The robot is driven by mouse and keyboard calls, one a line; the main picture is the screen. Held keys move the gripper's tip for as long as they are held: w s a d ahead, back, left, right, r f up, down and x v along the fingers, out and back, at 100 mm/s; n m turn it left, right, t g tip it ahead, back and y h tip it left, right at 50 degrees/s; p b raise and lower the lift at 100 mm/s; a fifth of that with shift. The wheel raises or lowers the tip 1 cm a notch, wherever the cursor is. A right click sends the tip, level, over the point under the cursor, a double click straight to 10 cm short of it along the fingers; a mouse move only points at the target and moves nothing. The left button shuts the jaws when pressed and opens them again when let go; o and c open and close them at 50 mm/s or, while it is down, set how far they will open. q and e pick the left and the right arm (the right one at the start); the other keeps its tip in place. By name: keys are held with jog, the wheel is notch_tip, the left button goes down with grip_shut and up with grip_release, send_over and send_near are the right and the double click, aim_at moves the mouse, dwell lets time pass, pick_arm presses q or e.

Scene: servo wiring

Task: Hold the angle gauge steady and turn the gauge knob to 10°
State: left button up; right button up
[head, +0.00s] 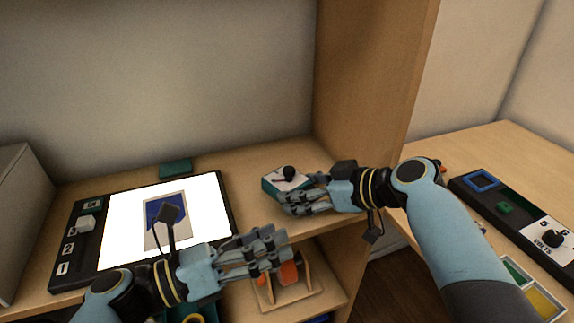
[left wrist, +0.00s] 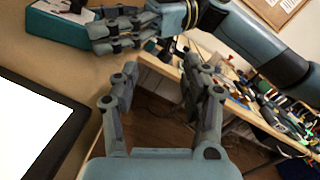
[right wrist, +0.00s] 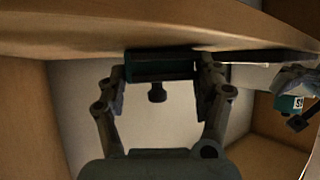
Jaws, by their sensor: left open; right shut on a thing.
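The angle gauge (head: 272,185) is a teal box with a white top face and a black knob (head: 289,172). It sits on the shelf's right part. My right gripper (head: 292,200) is shut on the gauge's sides; the right wrist view shows the teal body (right wrist: 160,66) between the fingers and the black knob (right wrist: 157,93) pointing out. My left gripper (head: 285,255) is open and empty, in front of and below the gauge. In the left wrist view the gauge (left wrist: 58,28) is at the upper left, beyond the left fingers (left wrist: 160,78). The dial's markings are too small to read.
A black-framed white panel (head: 118,215) with numbered tiles lies on the shelf to the left. A teal block (head: 176,169) is behind it. A wooden upright (head: 365,90) stands right of the gauge. A stand with orange parts (head: 290,272) is below. A VOLTS panel (head: 535,232) is at right.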

aim_at(288, 168)
pick_arm(q)
jog(key=w+d+r+m+g+y, duration=0.1)
jog(key=w+r+m+g, duration=0.1)
jog(key=w+m+g, duration=0.1)
jog(key=w+d+r+m+g+y, duration=0.1)
jog(key=w+r+m+g+y, duration=0.1)
jog(key=w+r+m, duration=0.1)
jog(key=w+d+r+m+g+y, duration=0.1)
jog(key=w+r+m+g, duration=0.1)
jog(key=w+m, duration=0.3)
jog(key=shift+w+d+r+m+g+y, duration=0.2)
jog(key=shift+w+d+m+g+y, duration=0.1)
jog(key=shift+g, duration=0.5)
jog(key=w+a+r+y, duration=0.5)
jog(key=y, duration=0.2)
jog(key=shift+m, duration=0.3)
jog(key=x, duration=1.1)
jog(key=shift+s+f, duration=0.2)
jog(key=shift+f, duration=0.05)
jog(key=shift+y, duration=0.3)
grip_shut()
